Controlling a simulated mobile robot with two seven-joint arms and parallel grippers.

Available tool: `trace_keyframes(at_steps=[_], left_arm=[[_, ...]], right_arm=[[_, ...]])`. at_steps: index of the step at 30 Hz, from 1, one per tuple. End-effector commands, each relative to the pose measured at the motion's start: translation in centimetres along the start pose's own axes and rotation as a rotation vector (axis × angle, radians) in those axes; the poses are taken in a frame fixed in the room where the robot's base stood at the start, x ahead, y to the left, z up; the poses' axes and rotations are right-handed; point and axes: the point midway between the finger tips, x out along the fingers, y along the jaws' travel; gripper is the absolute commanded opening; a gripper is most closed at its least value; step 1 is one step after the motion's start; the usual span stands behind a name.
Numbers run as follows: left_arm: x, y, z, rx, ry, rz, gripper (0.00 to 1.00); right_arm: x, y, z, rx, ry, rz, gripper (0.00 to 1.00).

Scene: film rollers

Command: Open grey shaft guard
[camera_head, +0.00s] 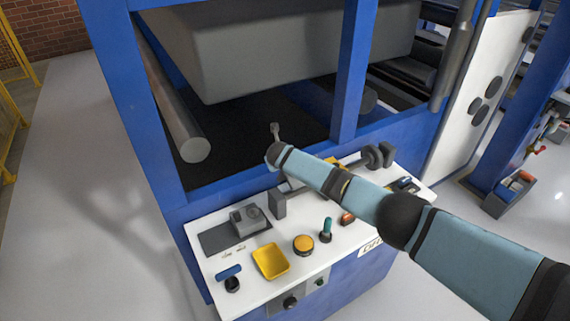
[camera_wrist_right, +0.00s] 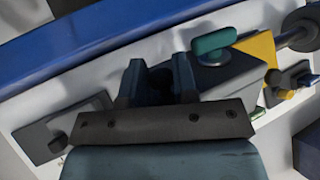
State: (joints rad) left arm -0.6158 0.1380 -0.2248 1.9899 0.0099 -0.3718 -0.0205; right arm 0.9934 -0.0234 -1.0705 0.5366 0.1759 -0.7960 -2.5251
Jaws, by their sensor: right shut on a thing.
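What I take to be the grey shaft guard (camera_wrist_right: 228,75) is a grey block with a teal grip on top, beside a yellow piece (camera_wrist_right: 262,52), in the right wrist view. My right gripper (camera_wrist_right: 158,78) is just left of it, fingers pointing away from the camera over the white panel. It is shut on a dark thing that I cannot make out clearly. In the head view my right arm covers the gripper and most of the guard area; a bit of the yellow piece (camera_head: 336,162) shows behind the arm. My left gripper is not in view.
Floor at left is clear.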

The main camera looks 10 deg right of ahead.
Motion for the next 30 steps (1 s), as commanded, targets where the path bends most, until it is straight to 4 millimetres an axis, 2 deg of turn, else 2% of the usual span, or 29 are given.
trace_keyframes(at_steps=[1,15,16,18,19,30], left_arm=[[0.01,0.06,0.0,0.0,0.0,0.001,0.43],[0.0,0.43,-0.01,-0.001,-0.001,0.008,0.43],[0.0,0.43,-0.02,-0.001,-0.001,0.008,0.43],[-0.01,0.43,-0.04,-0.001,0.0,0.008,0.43],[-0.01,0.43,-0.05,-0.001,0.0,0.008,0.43],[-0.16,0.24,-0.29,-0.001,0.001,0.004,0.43]], right_arm=[[-0.12,0.08,0.49,-0.002,-0.003,0.002,0.0],[-0.04,0.13,0.51,-0.006,0.006,0.003,0.0],[-0.04,0.13,0.51,-0.006,0.006,0.003,0.31],[-0.02,0.13,0.47,-0.006,0.007,0.003,0.47],[-0.01,0.12,0.44,-0.006,0.008,0.003,0.5],[-0.31,0.06,0.28,-0.006,0.011,0.002,0.5]])
